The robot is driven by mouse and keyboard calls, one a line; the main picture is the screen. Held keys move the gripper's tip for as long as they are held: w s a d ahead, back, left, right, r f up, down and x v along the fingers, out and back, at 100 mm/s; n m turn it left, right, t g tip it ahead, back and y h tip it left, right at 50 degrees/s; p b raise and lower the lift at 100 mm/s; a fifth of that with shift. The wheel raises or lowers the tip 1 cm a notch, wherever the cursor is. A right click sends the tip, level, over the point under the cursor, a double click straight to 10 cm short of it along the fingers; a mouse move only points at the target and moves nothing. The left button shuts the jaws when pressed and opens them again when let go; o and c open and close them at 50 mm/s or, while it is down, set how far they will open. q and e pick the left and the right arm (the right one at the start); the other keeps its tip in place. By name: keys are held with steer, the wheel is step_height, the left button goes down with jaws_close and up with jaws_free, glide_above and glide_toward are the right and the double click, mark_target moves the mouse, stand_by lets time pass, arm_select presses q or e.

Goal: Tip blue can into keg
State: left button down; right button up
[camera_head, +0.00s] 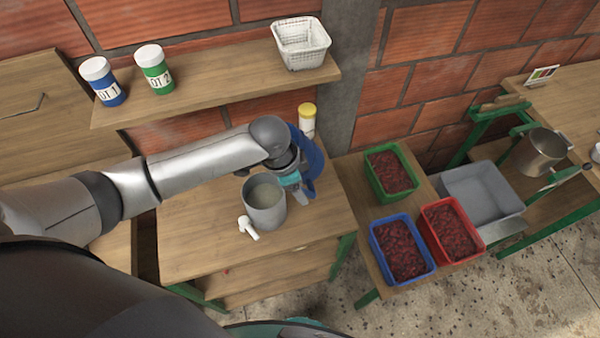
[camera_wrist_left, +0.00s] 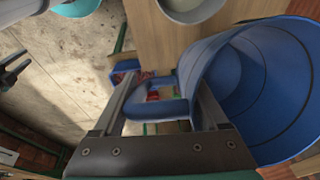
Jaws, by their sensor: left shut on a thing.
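The keg (camera_head: 264,205) is a grey cylinder with a white tap, standing on the wooden table (camera_head: 190,235). Pale liquid shows inside it; its rim also shows at the top of the left wrist view (camera_wrist_left: 190,12). My left gripper (camera_head: 294,185) is beside the keg, on its right. It is shut on the handle of the blue can (camera_head: 316,160), which is partly hidden behind the gripper. In the left wrist view the can (camera_wrist_left: 275,85) fills the right side and its ribbed inside shows; I see no contents there.
A yellow-capped white jar (camera_head: 307,120) stands behind the can. A shelf (camera_head: 215,93) above holds blue and green jars and a white basket (camera_head: 301,45). Green (camera_head: 390,172), blue (camera_head: 402,248) and red (camera_head: 452,230) crates of dark red fruit stand to the right.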

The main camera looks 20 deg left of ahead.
arm_select(q)
steer(key=shift+s+a+f+g+y, duration=0.25)
steer(key=shift+a+g+y, duration=0.1)
steer(key=shift+g+y, duration=0.4)
steer(key=shift+s+a+f+g+y, duration=0.3)
steer(key=shift+g+y, duration=0.35)
steer(key=shift+y, duration=0.15)
steer(key=shift+s+a+f+g+y, duration=0.25)
steer(key=shift+a+g+y, duration=0.1)
steer(key=shift+g+y, duration=0.4)
